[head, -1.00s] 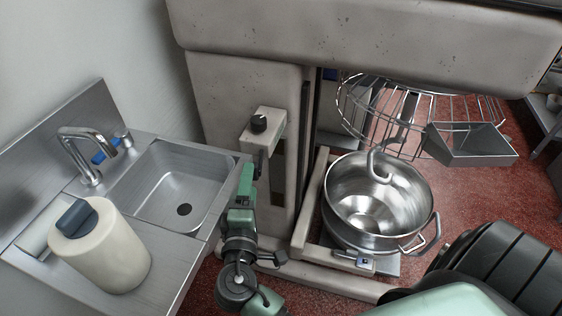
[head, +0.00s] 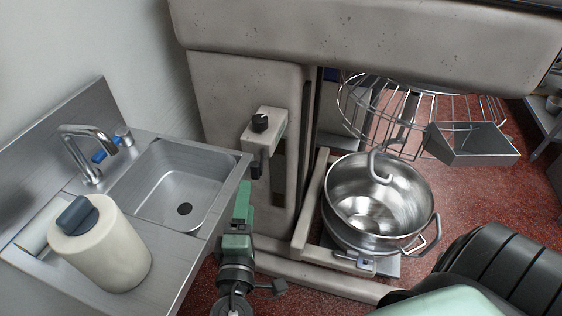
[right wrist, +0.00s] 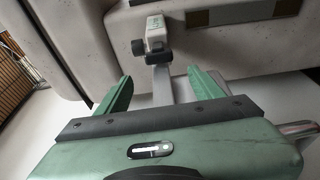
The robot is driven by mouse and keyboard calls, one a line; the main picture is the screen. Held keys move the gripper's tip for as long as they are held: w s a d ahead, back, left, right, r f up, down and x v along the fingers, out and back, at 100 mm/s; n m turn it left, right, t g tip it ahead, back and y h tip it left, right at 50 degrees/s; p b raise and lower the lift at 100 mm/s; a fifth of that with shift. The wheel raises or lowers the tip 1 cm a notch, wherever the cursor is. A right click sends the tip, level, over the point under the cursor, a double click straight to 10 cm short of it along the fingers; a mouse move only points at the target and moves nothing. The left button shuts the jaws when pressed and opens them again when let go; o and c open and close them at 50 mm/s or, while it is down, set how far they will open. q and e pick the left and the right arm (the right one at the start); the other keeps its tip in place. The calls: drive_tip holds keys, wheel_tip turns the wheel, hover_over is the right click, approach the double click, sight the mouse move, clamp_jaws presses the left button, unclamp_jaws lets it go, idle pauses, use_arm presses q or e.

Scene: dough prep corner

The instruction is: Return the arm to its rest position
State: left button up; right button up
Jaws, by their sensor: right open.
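My right gripper (head: 244,188) is green and points away from me, in the gap between the steel sink counter and the beige mixer. The right wrist view shows its two green fingers (right wrist: 160,84) spread apart with nothing held between them. Beyond the fingers in that view is the mixer's control box (right wrist: 155,33) with dark knobs. In the head view the same box (head: 266,131) sits on the mixer column, above and slightly right of the gripper, with a gap between them. My left gripper is not in view.
A sink counter (head: 175,262) with a cream canister (head: 105,250) and a tap (head: 85,150) lies left of my arm. The mixer column (head: 225,100) stands ahead. A steel bowl (head: 345,195) sits on the mixer base (head: 320,285), with a wire guard (head: 350,112) above.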

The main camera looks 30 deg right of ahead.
drive_tip(key=shift+s+a, duration=0.2)
drive_tip(key=shift+s, duration=0.2)
